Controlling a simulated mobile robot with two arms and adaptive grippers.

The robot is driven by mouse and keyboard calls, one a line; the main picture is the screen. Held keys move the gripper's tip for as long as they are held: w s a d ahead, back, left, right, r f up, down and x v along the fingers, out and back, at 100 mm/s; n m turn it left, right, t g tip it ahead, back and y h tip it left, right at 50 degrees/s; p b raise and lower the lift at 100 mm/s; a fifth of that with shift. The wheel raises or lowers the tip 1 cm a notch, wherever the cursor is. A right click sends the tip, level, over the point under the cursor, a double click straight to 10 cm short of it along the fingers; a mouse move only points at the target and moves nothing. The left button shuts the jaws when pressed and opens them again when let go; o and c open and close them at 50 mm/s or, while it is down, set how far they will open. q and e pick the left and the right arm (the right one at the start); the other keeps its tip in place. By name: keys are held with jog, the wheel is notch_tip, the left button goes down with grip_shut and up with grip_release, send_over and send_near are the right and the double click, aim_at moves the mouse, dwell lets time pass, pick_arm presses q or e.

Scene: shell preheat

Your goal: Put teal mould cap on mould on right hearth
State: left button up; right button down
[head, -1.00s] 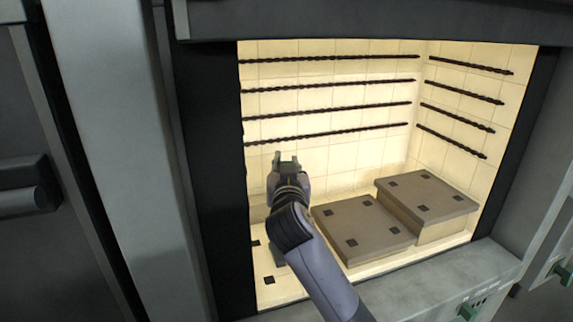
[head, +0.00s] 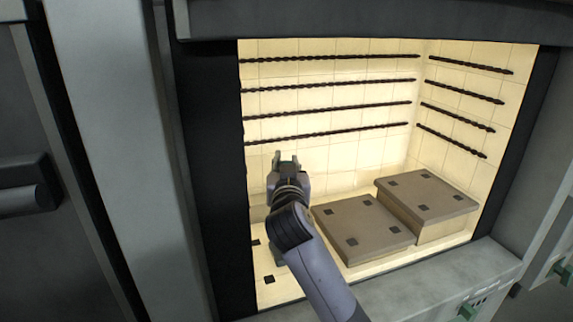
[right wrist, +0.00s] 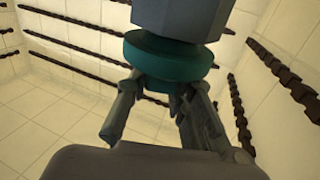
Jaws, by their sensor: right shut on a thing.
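My right gripper (head: 286,164) is inside the lit chamber, at its left part. In the right wrist view its fingers (right wrist: 158,88) are shut on the teal mould cap (right wrist: 170,60), a round teal disc. A grey-blue faceted body (right wrist: 180,16) shows against the disc's far side; I cannot tell whether it is part of the cap. The cap cannot be made out in the head view. The raised right hearth (head: 440,197) is a brown slab with dark square marks. No mould can be made out on it. My left gripper is not in view.
A lower brown slab (head: 362,228) lies left of the right hearth. The pale chamber floor (head: 290,293) at the left has dark squares. Dark twisted rods (head: 330,85) line the back and right walls. The grey front sill (head: 430,277) and dark side frames bound the opening.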

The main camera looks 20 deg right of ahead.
jog(key=shift+f+b, duration=0.45)
jog(key=shift+f, duration=0.15)
jog(key=c, duration=1.7)
grip_release()
jog(key=p+v, duration=0.1)
jog(key=v, duration=1)
jog(key=shift+r, duration=0.15)
